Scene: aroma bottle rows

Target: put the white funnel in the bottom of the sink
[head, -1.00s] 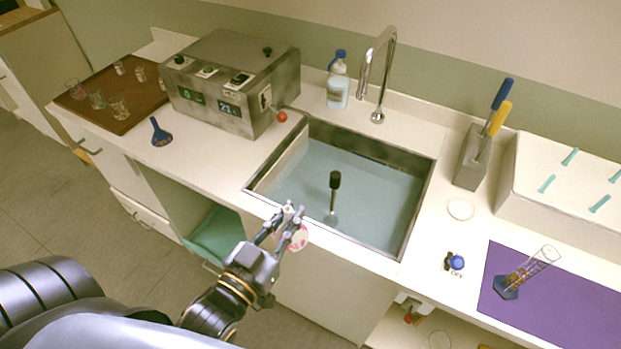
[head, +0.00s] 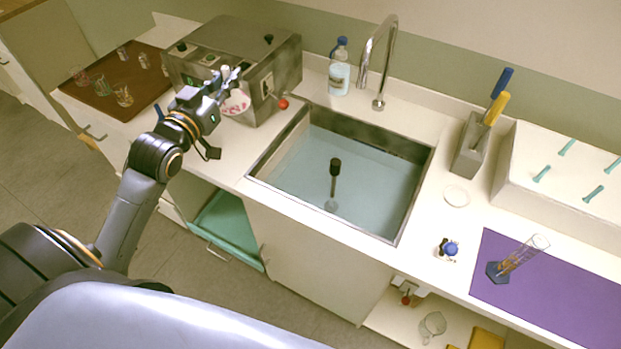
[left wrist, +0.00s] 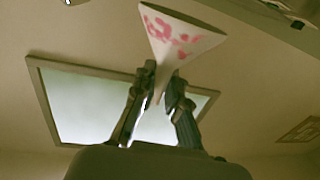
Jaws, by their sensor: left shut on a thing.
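The white funnel (head: 236,102) has pink markings and is held in my left gripper (head: 226,78), in front of the steel control box and left of the sink. In the left wrist view the funnel (left wrist: 180,42) shows its wide cone, with its narrow stem between the two fingers (left wrist: 160,95). The sink (head: 398,226) is a steel-rimmed basin with a pale blue bottom, right of the gripper. A dark-topped upright rod (head: 335,172) stands in it. My right gripper is not in view.
The steel control box (head: 285,72) with a red knob (head: 283,103) stands close behind the gripper. A tall faucet (head: 378,70) and a blue-capped bottle (head: 339,75) stand behind the sink. A brown tray (head: 100,97) with glassware is at far left, a purple mat (head: 560,290) at right.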

